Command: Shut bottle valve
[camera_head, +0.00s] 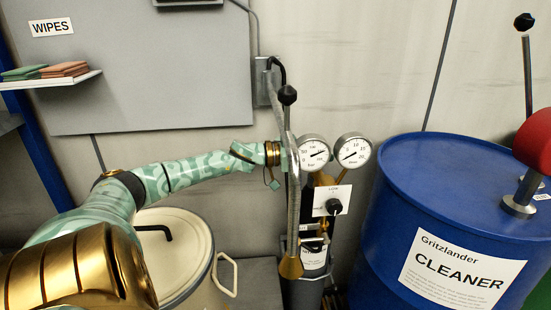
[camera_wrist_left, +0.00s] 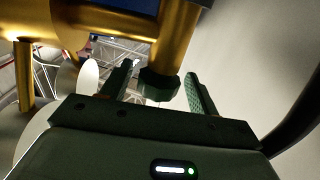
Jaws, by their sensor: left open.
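In the left wrist view a dark green faceted knob, seemingly the bottle valve (camera_wrist_left: 158,86), sits on the end of a brass stem. My left gripper (camera_wrist_left: 157,73) is open, with one finger on each side of the knob. Gaps show beside it, so the fingers do not look closed on it. In the head view my left arm reaches across to the gas bottle (camera_head: 316,261), below two round gauges (camera_head: 314,153). The valve and fingertips are hard to make out there, partly hidden behind the upright lance (camera_head: 293,205). My right gripper is not in view.
A blue cleaner drum (camera_head: 400,215) with a lever and red part (camera_head: 536,140) stands at right. A cream lidded bin (camera_head: 180,260) stands under my left arm. A white panel with a black knob (camera_head: 333,206) is right of the lance. A shelf (camera_head: 50,81) holds wipes.

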